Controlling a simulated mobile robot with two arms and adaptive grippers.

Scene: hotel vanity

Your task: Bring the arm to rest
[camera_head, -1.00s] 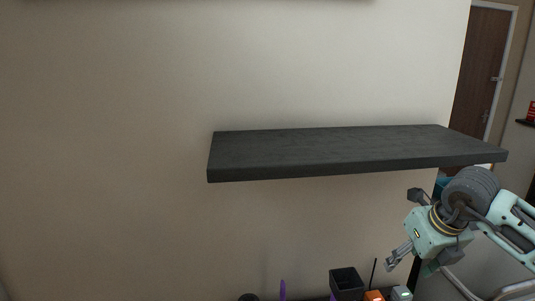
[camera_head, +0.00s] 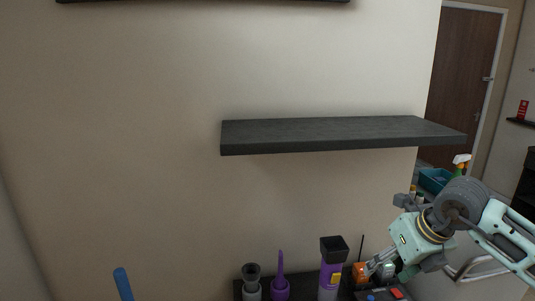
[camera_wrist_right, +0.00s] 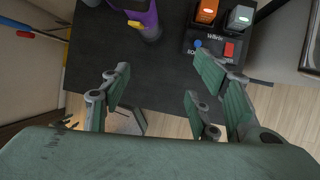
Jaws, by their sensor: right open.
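My right gripper (camera_head: 370,268) comes in from the right in the head view, pale green and grey, tilted down and to the left. In the right wrist view its fingers (camera_wrist_right: 160,95) are apart with nothing between them. They hang over the front edge of a dark tabletop (camera_wrist_right: 135,65), with floor showing below. My left gripper is out of view.
Close by the right gripper stands a charger (camera_wrist_right: 215,42) with orange and grey units. A purple and black device (camera_head: 331,268) and a purple item (camera_head: 280,289) stand left of it. A dark shelf (camera_head: 330,135) juts from the wall above. A blue handle (camera_head: 122,283) rises at lower left.

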